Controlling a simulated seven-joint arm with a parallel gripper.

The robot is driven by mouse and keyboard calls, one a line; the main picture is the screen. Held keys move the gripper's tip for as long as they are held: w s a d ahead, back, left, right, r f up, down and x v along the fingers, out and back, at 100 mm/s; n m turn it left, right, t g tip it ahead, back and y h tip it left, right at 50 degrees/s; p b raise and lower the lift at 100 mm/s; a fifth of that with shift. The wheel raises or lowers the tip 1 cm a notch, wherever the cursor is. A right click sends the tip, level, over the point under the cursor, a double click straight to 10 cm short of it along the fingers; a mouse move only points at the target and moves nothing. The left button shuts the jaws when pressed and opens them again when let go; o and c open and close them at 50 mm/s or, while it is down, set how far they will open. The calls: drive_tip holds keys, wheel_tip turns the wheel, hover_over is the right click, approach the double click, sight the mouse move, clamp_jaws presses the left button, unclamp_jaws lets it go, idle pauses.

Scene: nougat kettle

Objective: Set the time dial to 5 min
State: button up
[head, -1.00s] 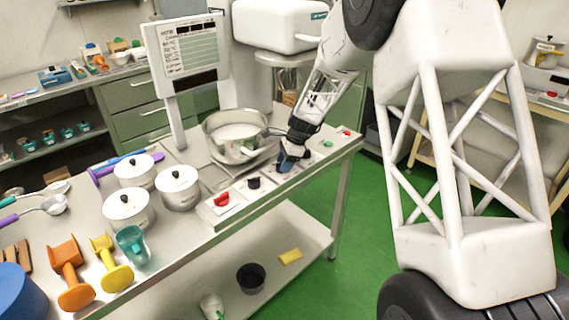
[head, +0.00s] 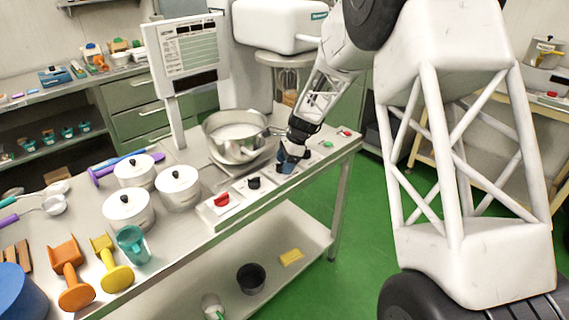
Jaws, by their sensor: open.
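A row of controls lines the front edge of the steel table: a red knob (head: 222,200), a black knob (head: 254,183), a blue part (head: 284,167) under my gripper, a green button (head: 327,144) and a red button (head: 346,133). My gripper (head: 289,160) points down at the blue part, with its fingers at or just above it. I cannot tell whether they touch it. The labels are too small to read, so I cannot tell which control is the time dial or its setting. My gripper is open.
A steel kettle (head: 235,140) stands just left of my gripper. White lidded pots (head: 178,188) stand further left. The table's front edge (head: 300,190) drops to a lower shelf.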

drive_tip(key=v, duration=0.7)
drive_tip(key=shift+r, duration=0.25)
drive_tip(key=shift+d, duration=0.1)
drive_tip(key=s+d+r+n+t+h, duration=0.1)
drive_tip(key=s+d+r+n, duration=0.5)
drive_tip(key=s, duration=0.6)
drive_tip(key=s+d+r+n+t+h, duration=0.1)
drive_tip(key=s+d+r, duration=0.3)
drive_tip(key=s+r, duration=0.6)
drive_tip(key=s+d+n+h, duration=0.1)
drive_tip(key=s+d+n, duration=0.1)
drive_tip(key=s, duration=0.7)
drive_tip(key=s+d+f+n+t, duration=0.1)
drive_tip(key=s+d+n, duration=0.2)
drive_tip(key=s, duration=0.6)
drive_tip(key=s+d+f+n+h, duration=0.1)
drive_tip(key=s+d+n, duration=0.1)
drive_tip(key=s, duration=0.8)
drive_tip(key=shift+d+n+t+h, duration=0.3)
drive_tip(key=shift+d+t, duration=0.1)
drive_tip(key=shift+d, duration=0.05)
